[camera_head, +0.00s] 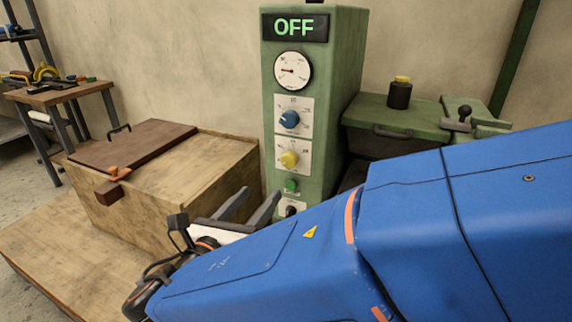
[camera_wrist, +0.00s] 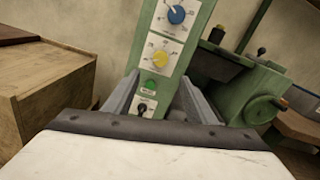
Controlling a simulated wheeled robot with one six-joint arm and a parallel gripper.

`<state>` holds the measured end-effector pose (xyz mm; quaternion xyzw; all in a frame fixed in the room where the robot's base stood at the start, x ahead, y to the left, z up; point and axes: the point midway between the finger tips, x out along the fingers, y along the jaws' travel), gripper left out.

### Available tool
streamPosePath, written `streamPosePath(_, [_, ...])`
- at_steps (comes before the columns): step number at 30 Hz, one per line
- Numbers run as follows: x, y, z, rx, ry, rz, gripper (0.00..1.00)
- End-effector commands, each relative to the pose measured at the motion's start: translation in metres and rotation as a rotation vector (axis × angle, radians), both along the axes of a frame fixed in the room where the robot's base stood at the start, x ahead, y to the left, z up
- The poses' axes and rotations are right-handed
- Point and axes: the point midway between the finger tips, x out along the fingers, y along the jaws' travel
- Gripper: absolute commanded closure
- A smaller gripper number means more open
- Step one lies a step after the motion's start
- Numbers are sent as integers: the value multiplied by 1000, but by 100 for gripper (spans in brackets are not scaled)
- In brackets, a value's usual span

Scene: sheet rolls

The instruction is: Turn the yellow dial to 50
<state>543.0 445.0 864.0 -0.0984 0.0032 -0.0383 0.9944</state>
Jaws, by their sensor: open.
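The yellow dial (camera_head: 290,159) sits on a white scale plate on the front of the green control cabinet (camera_head: 340,100), below a blue dial (camera_head: 289,119). The yellow dial also shows in the wrist view (camera_wrist: 160,57); its scale numbers are too small to read. My gripper (camera_head: 252,200) is open and empty, in front of and below the yellow dial, apart from it. In the wrist view, the fingers (camera_wrist: 151,95) stand either side of the cabinet's lower front, where a green button (camera_wrist: 149,88) and a black switch (camera_wrist: 143,107) show between them.
The cabinet's display (camera_head: 294,27) reads OFF, above a round gauge (camera_head: 292,71). A wooden box (camera_head: 200,185) with a brown lid stands left. A green machine (camera_head: 400,125) stands right of the cabinet. My blue arm covers the lower right.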

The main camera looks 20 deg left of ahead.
Motion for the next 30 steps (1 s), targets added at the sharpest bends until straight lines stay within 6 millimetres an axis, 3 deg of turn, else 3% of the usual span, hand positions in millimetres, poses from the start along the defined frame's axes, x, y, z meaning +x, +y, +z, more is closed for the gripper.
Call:
streamPosePath(21, [117,-10,0,1,1,-4,49])
streamPosePath(30, [148,-13,0,1,0,-3,49])
